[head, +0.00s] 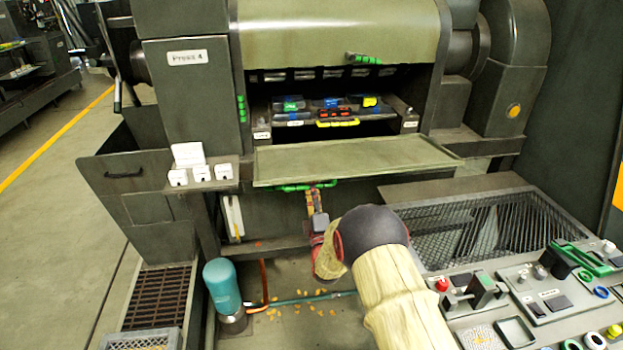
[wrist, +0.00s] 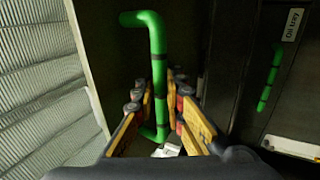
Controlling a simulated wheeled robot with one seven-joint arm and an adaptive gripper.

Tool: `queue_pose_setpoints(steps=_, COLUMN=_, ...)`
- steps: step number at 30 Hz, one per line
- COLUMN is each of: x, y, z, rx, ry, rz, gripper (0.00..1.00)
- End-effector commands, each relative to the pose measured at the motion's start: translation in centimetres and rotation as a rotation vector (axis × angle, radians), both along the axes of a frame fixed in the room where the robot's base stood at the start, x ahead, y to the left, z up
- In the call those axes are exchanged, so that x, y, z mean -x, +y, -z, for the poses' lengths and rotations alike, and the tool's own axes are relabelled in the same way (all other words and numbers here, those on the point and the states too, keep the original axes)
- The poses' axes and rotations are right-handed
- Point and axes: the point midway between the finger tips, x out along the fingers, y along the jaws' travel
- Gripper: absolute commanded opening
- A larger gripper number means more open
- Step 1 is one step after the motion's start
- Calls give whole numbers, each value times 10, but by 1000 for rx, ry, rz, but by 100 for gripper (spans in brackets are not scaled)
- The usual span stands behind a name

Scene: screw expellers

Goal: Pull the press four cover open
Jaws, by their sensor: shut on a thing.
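The machine labelled Press 4 (head: 187,57) stands in front of me. Its pale green flat cover (head: 350,160) is swung down and sticks out toward me, nearly level, with the opening behind it exposed. A green bar handle (head: 290,187) is on the cover's near edge. My gripper (head: 314,190) reaches up from below to this handle. In the wrist view, the green handle (wrist: 158,85) runs between the two orange-and-black fingers of my gripper (wrist: 163,82), which is shut on it. The exact contact at the fingertips is partly hidden.
A control panel (head: 540,300) with buttons and levers is at lower right, beside a mesh grate (head: 480,235). A teal cylinder (head: 222,285) stands at lower left. Small yellow bits lie on the floor. A curved upper hood (head: 340,28) overhangs the opening.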

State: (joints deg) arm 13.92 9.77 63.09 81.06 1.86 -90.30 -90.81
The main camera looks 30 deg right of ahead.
Motion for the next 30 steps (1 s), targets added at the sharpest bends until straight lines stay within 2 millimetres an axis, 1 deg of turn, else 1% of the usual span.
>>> queue_pose_setpoints(steps=1, x=2, y=1, z=7, rx=-1, ry=5, rz=0, gripper=0)
queue_pose_setpoints(steps=6, x=2, y=1, z=15, rx=0, ry=7, rz=1, gripper=0)
queue_pose_setpoints(steps=20, x=2, y=1, z=16, rx=0, ry=6, rz=1, gripper=0)
queue_pose_setpoints(steps=21, x=2, y=1, z=16, rx=-1, ry=6, rz=0, gripper=12)
queue_pose_setpoints(steps=30, x=1, y=0, z=15, rx=-1, ry=5, rz=0, gripper=29)
